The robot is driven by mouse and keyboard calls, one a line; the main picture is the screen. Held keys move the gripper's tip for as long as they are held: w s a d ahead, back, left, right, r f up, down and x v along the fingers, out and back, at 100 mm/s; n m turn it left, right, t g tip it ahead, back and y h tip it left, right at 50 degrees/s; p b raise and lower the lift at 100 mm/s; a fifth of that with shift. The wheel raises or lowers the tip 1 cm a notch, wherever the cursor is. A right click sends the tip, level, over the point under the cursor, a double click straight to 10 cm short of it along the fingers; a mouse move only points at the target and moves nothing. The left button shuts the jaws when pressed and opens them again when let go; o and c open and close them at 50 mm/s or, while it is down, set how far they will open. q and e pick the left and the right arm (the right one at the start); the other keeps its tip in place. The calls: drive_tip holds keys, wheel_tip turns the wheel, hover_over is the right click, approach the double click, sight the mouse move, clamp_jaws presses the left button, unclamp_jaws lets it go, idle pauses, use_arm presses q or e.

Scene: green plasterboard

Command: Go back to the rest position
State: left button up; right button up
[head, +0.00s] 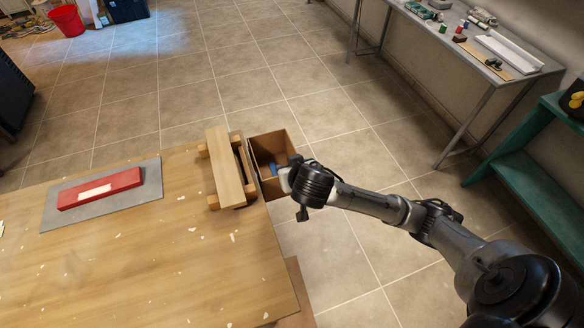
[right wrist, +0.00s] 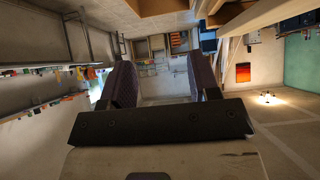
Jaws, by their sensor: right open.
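My right arm comes in from the right in the head view. Its right gripper (head: 287,181) is at the right side of an open wooden box (head: 268,146) and partly covers it; I cannot tell whether they touch. In the right wrist view the two dark fingers of this gripper (right wrist: 162,82) stand wide apart with nothing between them. The left gripper is not in view.
The wooden table (head: 150,250) carries a plank on wooden blocks (head: 224,165) and a red block (head: 100,189) on a grey plate (head: 148,198). A blue item (head: 273,169) lies in the box. A metal bench (head: 462,42) and green shelf (head: 530,170) stand right. Tiled floor between is clear.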

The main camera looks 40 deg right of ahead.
idle(0.4)
drive_tip(key=s+a+r+n+t+y, duration=0.1)
drive_tip(key=s+a+r+n+y, duration=0.2)
drive_tip(key=n, duration=0.7)
drive_tip(key=s+a+f+m+g+y+p, duration=0.1)
drive_tip(key=s+a+f+m+g, duration=0.2)
drive_tip(key=s+f, duration=0.7)
drive_tip(key=s+a+f+g, duration=0.35)
drive_tip(key=s+f, duration=0.25)
drive_tip(key=s, duration=0.7)
wheel_tip(320, 180, up, 33)
drive_tip(key=p, duration=3.3)
drive_tip(key=shift+a, duration=0.45)
